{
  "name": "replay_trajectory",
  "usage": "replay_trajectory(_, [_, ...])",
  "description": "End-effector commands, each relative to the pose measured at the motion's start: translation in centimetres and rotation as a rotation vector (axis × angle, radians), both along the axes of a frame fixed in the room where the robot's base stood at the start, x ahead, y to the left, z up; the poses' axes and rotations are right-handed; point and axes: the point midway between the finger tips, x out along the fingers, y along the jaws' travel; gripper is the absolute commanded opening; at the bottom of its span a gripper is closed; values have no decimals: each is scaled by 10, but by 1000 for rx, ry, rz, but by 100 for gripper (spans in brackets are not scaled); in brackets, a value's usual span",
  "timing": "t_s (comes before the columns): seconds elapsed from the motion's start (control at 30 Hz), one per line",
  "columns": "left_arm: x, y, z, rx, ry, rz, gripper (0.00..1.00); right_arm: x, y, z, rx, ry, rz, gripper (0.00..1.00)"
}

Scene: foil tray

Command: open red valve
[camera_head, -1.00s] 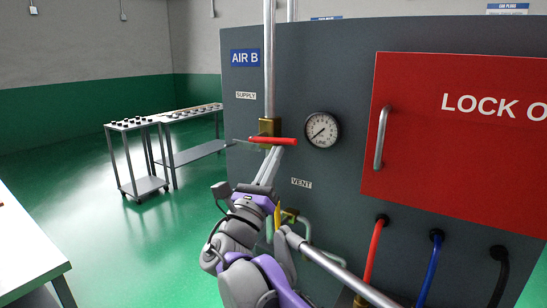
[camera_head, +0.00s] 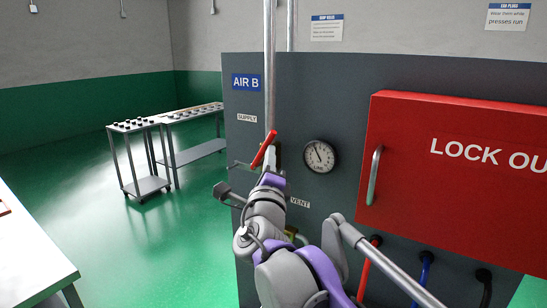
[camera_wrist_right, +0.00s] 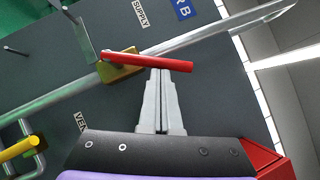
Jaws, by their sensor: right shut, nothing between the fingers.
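The red valve handle (camera_head: 264,148) is a short red bar on a brass valve body on the vertical AIR B supply pipe. In the head view it stands tilted, its upper end leaning right. In the right wrist view, the red handle (camera_wrist_right: 150,62) crosses in front of the brass body (camera_wrist_right: 121,74). My right gripper (camera_wrist_right: 160,73) is shut and empty, its fingertips at the underside of the handle, touching it or very close. In the head view my wrist hides most of the fingers. My left gripper is not in view.
A pressure gauge (camera_head: 319,156) is right of the valve, its needle pointing up-left. A red lock-out box (camera_head: 440,180) with a metal handle juts from the panel. A yellow-handled valve (camera_wrist_right: 18,149) is near the VENT label. Carts (camera_head: 140,187) stand behind at left.

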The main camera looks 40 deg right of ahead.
Motion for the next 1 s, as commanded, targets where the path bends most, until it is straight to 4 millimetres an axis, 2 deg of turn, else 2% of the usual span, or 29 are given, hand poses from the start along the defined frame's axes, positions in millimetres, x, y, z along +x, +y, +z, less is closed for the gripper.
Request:
replay_trajectory(0.1, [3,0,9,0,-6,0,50,6,2,9,-1,3,2,0])
replay_trajectory(0.4, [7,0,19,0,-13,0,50,18,7,20,0,1,-1,0])
replay_trajectory(1.0, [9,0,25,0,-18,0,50,30,12,25,-1,2,0,0])
